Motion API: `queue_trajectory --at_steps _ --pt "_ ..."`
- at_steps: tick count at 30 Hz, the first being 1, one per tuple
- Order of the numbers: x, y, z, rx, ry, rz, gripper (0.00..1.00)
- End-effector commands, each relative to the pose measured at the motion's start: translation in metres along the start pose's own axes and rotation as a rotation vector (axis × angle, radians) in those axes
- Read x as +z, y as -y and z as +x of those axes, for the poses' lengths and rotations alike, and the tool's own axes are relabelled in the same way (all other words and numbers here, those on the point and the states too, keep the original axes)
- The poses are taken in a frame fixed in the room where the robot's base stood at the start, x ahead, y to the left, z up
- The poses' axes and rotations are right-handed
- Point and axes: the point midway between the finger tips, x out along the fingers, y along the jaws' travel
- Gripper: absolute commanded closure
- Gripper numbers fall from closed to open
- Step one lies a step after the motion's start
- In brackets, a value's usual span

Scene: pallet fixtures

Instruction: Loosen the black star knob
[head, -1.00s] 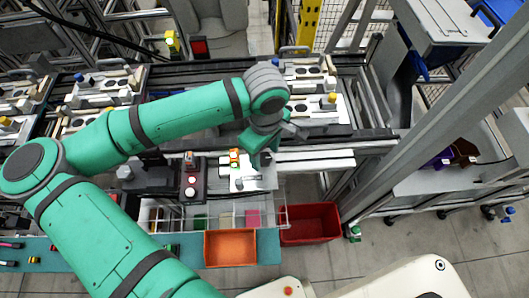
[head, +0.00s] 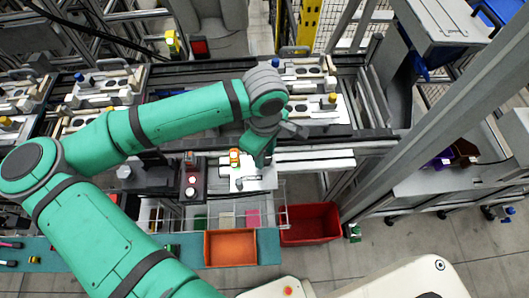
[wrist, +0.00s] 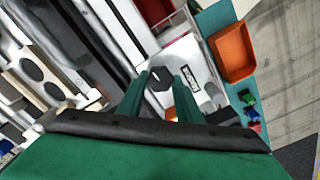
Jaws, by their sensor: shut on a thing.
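The black star knob (wrist: 160,77) shows in the wrist view, between the two green fingers of my gripper (wrist: 160,88). My gripper is shut on it, and the fingers hide part of its sides. The knob is above a white fixture plate (wrist: 187,68). In the head view my gripper (head: 262,160) points down over the right part of the white plate (head: 262,184), and the knob is hidden behind it. I cannot tell how tight the knob is.
An orange and green part (head: 235,157) is on the plate left of my gripper. A button box (head: 191,186) stands further left. An orange bin (head: 230,248) and a red bin (head: 310,224) are in front. A rail with pallets (head: 305,75) lies behind.

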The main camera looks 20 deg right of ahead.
Motion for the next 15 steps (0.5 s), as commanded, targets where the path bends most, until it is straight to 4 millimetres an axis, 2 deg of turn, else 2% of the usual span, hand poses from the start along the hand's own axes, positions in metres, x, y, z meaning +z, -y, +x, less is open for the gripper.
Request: queue_trajectory --at_steps 15 --pt "-0.0007 0.0 -0.0007 0.001 -0.002 -0.442 0.91"
